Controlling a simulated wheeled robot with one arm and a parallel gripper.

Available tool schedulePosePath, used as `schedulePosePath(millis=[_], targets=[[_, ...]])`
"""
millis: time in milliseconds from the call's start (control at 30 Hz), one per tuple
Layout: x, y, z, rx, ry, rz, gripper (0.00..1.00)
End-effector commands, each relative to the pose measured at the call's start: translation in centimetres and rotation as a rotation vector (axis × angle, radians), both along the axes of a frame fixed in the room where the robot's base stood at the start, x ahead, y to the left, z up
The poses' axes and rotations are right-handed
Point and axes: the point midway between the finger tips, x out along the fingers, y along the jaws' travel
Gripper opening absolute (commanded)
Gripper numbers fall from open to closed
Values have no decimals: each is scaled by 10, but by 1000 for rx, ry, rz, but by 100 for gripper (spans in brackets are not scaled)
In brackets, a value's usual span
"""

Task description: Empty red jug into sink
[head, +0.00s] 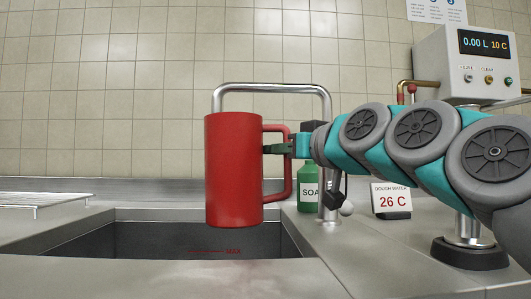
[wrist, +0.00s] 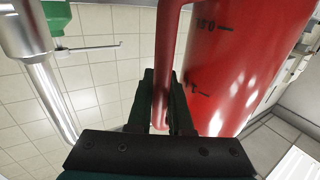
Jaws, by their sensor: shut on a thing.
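The red jug (head: 234,170) is upright in the head view, held in the air in front of the sink (head: 180,238), its lower part overlapping the basin in the picture. My gripper (head: 286,146) is shut on the jug's handle at the right. In the wrist view, my gripper (wrist: 160,115) has its two dark fingers on either side of the red handle, and the jug's wall (wrist: 235,60) with dark measuring marks fills the upper right. The inside of the jug is hidden, so its contents cannot be seen.
A chrome faucet (head: 270,88) arches behind the jug. A green soap bottle (head: 308,188) stands behind my gripper. A "26 C" sign (head: 391,199) and a water meter box (head: 480,65) are to the right. A wire rack (head: 40,201) lies on the left counter.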

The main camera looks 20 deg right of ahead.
Motion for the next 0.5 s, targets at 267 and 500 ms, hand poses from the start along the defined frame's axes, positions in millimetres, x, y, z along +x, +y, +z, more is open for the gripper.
schedulePosePath(millis=[267, 500], targets=[[-1, -2, 11, -57, 15, -1, 0], [-3, -6, 29, -206, 53, -2, 0]])
